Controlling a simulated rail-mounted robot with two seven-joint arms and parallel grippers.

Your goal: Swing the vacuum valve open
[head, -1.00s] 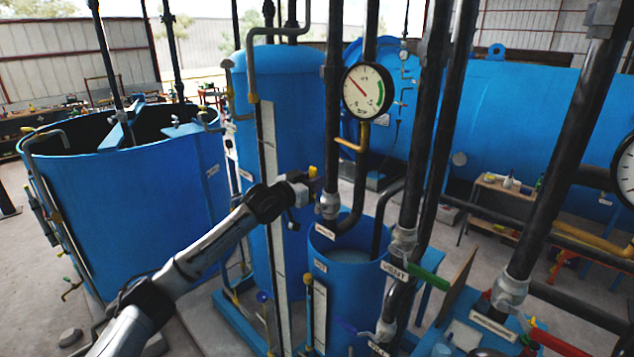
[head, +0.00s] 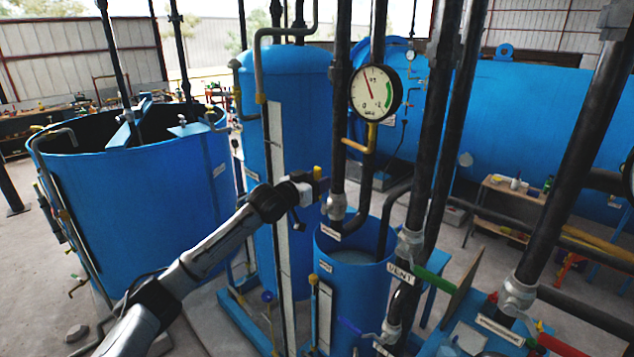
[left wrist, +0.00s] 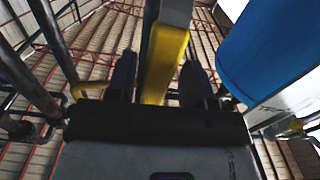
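The pipe's label is too blurred to read surely. My left gripper (head: 314,186) is at this handle. In the left wrist view the yellow handle (left wrist: 166,65) runs up between the two spread fingers of my left gripper (left wrist: 158,75). A gap shows beside the handle, so the fingers are around it and not clearly pressed on it. The fingertips are small and partly hidden in the head view. My right gripper is not in view.
A round gauge (head: 376,93) hangs above the valve. The small blue tank (head: 350,290) stands below. Dark vertical pipes with a green handle (head: 432,280) and a red handle (head: 562,344) stand to the right. A tall blue tank (head: 290,100) is behind my left arm.

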